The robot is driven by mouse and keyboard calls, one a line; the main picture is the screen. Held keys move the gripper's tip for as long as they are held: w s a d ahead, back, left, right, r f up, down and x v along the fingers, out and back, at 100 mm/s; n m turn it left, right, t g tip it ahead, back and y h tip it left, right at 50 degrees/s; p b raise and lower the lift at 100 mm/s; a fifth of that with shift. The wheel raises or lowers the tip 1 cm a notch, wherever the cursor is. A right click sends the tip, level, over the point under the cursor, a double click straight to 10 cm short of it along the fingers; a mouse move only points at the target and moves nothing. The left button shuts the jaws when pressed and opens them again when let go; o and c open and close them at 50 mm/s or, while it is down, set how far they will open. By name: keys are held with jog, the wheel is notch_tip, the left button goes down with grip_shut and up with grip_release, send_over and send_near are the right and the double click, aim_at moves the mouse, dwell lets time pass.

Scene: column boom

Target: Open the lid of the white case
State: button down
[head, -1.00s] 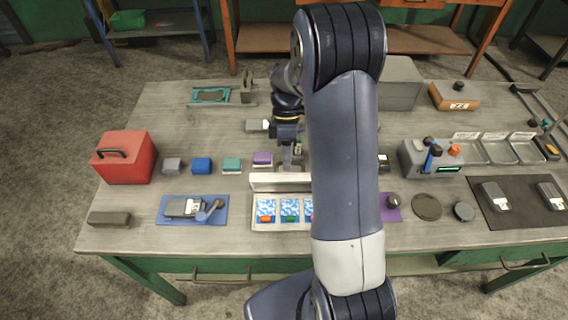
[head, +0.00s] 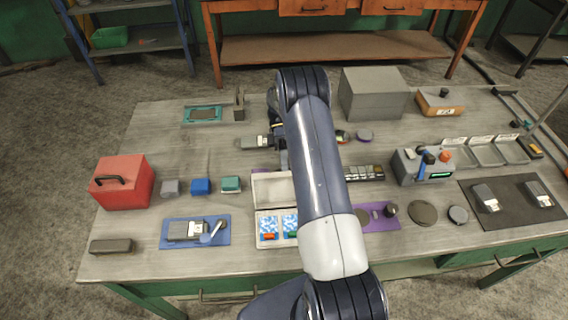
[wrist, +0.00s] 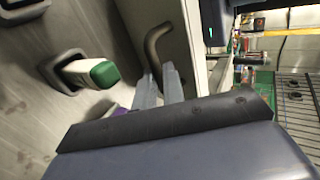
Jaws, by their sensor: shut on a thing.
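The white case (head: 258,229) stands at the front middle of the table, its right part hidden behind my arm. Its lid (head: 271,189) is raised at the back edge, with the pale inner face showing. Blue-and-white patterned packets with red and green parts lie inside the case. In the wrist view the lid (wrist: 187,40) is a pale panel with a curved brownish handle (wrist: 153,45). My gripper (wrist: 159,87) is shut on this handle; the fingertips are at its near end. In the head view my gripper is mostly hidden behind the lid and arm.
A red box (head: 122,190) stands left. Small grey, blue (head: 201,186) and teal (head: 231,184) blocks lie left of the lid. Behind are a grey device (head: 255,142) and a large grey box (head: 373,97). A purple mat (head: 378,221) lies right of the case.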

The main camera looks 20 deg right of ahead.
jog(key=shift+f, duration=0.45)
jog(key=c, duration=1.8)
grip_release()
jog(key=shift+w, duration=0.1)
jog(key=o, duration=0.3)
jog(key=shift+r, duration=0.1)
jog(key=shift+r, duration=0.15)
